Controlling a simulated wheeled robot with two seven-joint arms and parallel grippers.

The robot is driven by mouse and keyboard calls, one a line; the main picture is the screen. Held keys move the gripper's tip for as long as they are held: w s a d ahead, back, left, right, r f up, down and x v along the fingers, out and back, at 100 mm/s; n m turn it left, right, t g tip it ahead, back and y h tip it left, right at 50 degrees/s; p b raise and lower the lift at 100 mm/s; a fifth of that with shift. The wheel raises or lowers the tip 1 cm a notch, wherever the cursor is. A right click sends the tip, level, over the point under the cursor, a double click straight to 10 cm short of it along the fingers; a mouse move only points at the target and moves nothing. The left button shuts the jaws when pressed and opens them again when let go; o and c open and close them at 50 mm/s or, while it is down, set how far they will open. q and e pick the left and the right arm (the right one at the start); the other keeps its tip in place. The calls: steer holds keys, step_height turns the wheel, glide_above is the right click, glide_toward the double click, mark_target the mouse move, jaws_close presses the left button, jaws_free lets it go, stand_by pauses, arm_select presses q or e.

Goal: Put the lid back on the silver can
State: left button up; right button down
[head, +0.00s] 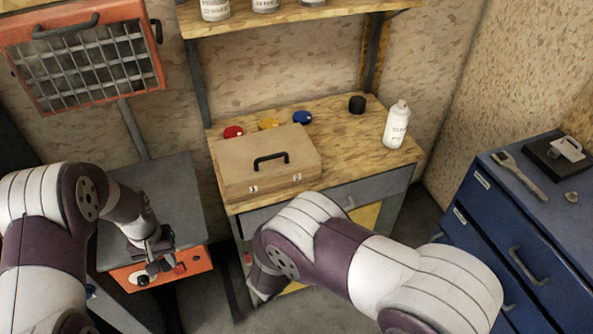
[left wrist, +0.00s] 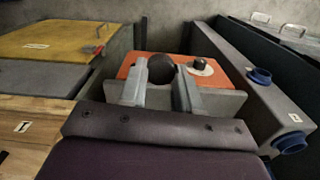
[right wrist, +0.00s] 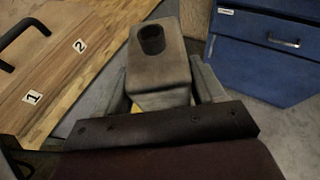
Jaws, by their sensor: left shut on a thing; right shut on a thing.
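The silver can (right wrist: 158,78) is a grey box-shaped can with a dark round neck (right wrist: 151,39) on top, seen in the right wrist view. The neck looks open. My right gripper (right wrist: 163,92) is shut on the can's sides. In the head view my own arm hides this gripper and the can. My left gripper (head: 152,256) is low at the left, in front of the orange-fronted unit. In the left wrist view its fingers are shut on a dark round thing (left wrist: 161,68), which looks like the lid. Its underside is hidden.
A wooden toolbox (head: 266,162) stands on the workbench. Behind it lie red (head: 233,132), yellow (head: 268,124) and blue (head: 302,117) discs. A black cap (head: 357,104) and a white bottle (head: 396,125) stand to the right. A blue drawer cabinet (head: 497,235) is at the far right.

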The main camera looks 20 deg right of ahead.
steer(key=w+a+f+n+t+y, duration=0.1)
steer(key=a+n+t+y, duration=0.3)
steer(key=a+n+y, duration=0.4)
steer(key=w+a, duration=0.1)
steer(key=a, duration=0.5)
steer(key=shift+a+f+t, duration=0.3)
steer(key=shift+f+t, duration=0.05)
steer(key=shift+t, duration=0.05)
steer(key=shift+s+f, duration=0.1)
arm_select(q)
steer(key=shift+d, duration=0.4)
steer(key=d+r+m, duration=0.2)
steer(key=d+r, duration=0.2)
steer(key=d, duration=0.3)
steer(key=w+d+r+m, duration=0.1)
steer(key=d+r+m, duration=0.2)
steer(key=d, duration=0.5)
steer(key=d+r+m, duration=0.2)
steer(key=d+r, duration=0.3)
steer(key=d, duration=0.3)
steer(key=shift+w+r, duration=0.15)
steer(key=shift+r, duration=0.25)
steer(key=shift+f, duration=0.1)
steer(key=shift+f, duration=1.95)
